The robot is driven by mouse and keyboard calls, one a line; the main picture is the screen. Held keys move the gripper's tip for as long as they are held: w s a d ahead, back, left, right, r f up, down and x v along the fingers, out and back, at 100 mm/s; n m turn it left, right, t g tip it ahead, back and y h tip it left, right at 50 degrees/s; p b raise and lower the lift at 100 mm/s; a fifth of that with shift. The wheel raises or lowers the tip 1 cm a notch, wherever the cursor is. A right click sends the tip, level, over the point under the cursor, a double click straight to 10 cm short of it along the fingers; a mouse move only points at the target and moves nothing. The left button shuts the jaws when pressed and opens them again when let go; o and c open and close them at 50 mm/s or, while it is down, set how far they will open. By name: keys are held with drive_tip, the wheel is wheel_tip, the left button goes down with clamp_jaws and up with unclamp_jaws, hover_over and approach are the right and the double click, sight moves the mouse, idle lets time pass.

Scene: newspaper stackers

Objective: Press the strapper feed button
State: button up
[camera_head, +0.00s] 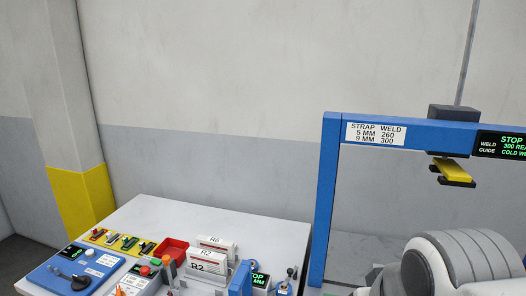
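The strapper's blue frame (325,200) rises at the right of the table, with a display (503,145) reading STOP and a dark head with a yellow block (453,170) under its top bar. A grey control box (137,282) at the lower left carries red, green and orange controls. A blue panel (55,268) beside it has a black lever, small white buttons and a green-lit display. I cannot tell which control is the strapper feed button. A ribbed grey-white part of my arm fills the lower right corner; my gripper is not in view.
On the white table (150,212) stand a red tray (172,251), white boxes marked R6 (216,248) and R2 (208,264), and a yellow strip of small levers (118,242). A small STOP display (260,281) sits by the frame. The table's back is clear.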

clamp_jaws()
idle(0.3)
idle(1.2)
